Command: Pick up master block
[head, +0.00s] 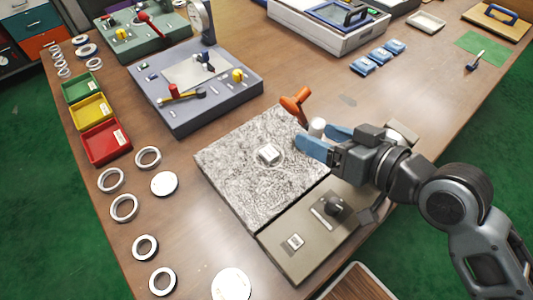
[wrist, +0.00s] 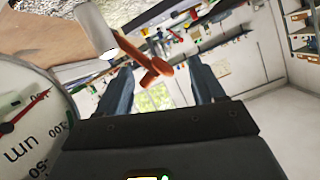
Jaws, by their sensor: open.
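A small pale block (head: 268,154), which looks like the master block, lies on the speckled granite plate (head: 240,180) near its middle. My gripper (head: 312,134) is above the plate's right edge, to the right of the block and apart from it. Its two blue fingers are open, with nothing gripped. In the wrist view my gripper (wrist: 160,66) points across the room, with an orange handle (wrist: 150,70) and a pale cylinder (wrist: 95,32) ahead and to the left. The block cannot be made out in the wrist view.
The orange handle (head: 296,105) and pale cylinder (head: 317,126) stand close to my fingers. A large dial (wrist: 25,125) fills the wrist view's left. A beige box (head: 285,262) with a dark knob adjoins the plate. Rings (head: 124,208) and coloured bins (head: 105,143) lie left.

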